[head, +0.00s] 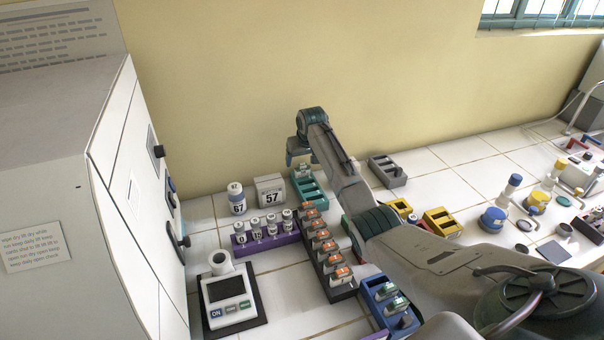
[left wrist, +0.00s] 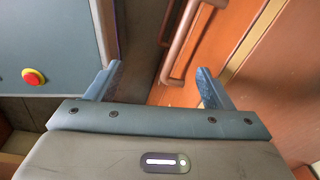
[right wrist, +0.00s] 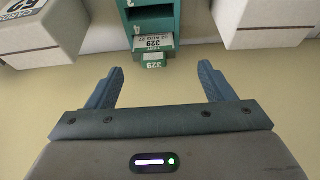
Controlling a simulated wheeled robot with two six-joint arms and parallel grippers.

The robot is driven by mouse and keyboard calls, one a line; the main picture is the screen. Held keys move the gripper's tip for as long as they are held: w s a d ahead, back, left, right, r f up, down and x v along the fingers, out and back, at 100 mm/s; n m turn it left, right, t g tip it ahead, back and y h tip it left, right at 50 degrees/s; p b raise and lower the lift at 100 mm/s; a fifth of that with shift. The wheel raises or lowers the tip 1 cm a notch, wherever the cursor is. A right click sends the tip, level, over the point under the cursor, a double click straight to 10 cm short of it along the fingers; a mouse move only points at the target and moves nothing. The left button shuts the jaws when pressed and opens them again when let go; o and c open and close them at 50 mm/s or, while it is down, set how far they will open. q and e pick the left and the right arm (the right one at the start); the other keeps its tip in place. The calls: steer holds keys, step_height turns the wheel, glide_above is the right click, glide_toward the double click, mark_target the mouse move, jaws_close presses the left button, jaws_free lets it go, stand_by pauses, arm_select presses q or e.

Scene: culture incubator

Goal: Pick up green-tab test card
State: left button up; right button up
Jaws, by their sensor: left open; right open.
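A test card with a green tab marked 329 (right wrist: 153,57) shows in the right wrist view, in the teal rack (right wrist: 153,18) at the top of the picture. In the head view this teal rack (head: 313,190) stands near the back wall; my right gripper hides part of its far end. My right gripper (head: 300,160) is over that end, open and empty; its fingers (right wrist: 160,70) are apart, with the card beyond them, between their lines. Other green-labelled items (head: 389,291) sit in a blue rack (head: 375,312). My left gripper (left wrist: 150,80) is open and empty, outside the head view.
A white incubator (head: 110,180) fills the left. Wood panels (left wrist: 255,90) are near my left gripper.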

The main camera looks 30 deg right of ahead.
mark_target(303, 164)
steer(key=shift+w+d+f, duration=0.1)
steer(key=shift+w+f, duration=0.05)
steer(key=shift+f, duration=0.05)
steer(key=x, duration=0.1)
steer(key=p+x, duration=0.1)
steer(key=x, duration=0.1)
steer(key=shift+d, duration=0.35)
steer(key=shift+w+f+p, duration=0.3)
steer(key=shift+f, duration=0.35)
steer(key=c, duration=1)
steer(key=shift+c, duration=0.2)
